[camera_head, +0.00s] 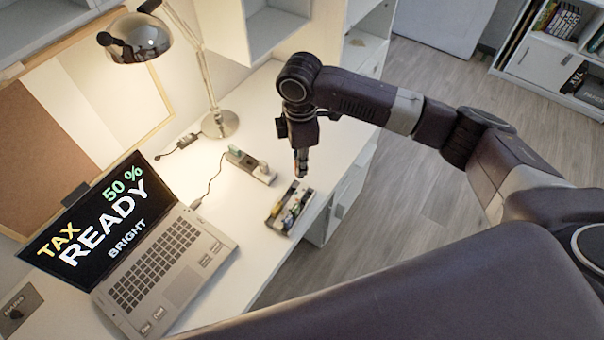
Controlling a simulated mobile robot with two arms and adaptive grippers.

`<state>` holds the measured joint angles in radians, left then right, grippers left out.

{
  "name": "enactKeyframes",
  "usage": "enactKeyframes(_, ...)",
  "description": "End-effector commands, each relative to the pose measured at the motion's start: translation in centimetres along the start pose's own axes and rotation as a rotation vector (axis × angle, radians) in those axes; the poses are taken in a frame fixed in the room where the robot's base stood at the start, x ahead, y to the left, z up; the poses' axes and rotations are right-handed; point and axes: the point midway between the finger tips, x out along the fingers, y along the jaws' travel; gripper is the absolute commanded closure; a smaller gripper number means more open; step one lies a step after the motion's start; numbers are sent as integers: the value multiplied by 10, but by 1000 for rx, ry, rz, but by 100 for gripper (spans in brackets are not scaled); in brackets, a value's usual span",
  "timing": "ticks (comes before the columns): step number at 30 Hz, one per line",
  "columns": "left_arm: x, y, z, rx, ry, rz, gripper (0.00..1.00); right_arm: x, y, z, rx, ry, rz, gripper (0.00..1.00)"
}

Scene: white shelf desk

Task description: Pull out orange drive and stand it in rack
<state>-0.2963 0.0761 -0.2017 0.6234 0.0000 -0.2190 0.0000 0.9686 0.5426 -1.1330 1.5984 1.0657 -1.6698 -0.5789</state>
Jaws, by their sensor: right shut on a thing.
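My right gripper (301,172) points down just above the back end of a small rack (279,228). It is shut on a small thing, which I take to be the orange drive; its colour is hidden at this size. The rack lies near the desk's right edge and holds several small upright pieces, some yellowish and green. A grey hub (240,158) with a cable stands behind and left of the rack, with a green piece and a pale pinkish piece standing in it. I cannot tell whether the held thing touches the rack. My left gripper is out of view.
An open laptop (150,265) takes up the desk's front left. A lamp (222,124) stands at the back, with a small dark adapter (187,141) near its base. White desk (250,110) surface is free behind the hub. The desk edge is close to the rack's right.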

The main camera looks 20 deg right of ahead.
Motion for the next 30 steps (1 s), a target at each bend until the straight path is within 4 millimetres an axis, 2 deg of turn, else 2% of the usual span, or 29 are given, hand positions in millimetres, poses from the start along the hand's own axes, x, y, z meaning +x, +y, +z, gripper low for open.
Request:
enactKeyframes(1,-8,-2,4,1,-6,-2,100,4,1,-1,-66,1,-6,100)
enactKeyframes(4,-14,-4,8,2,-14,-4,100,17,5,-1,-205,0,-5,100)
enactKeyframes(15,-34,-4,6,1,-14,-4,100,63,5,2,-661,1,-4,100)
enactKeyframes(21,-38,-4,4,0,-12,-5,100,77,2,3,-791,0,-1,100)
enactKeyframes(30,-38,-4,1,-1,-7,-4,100,80,2,4,-822,-1,1,100)
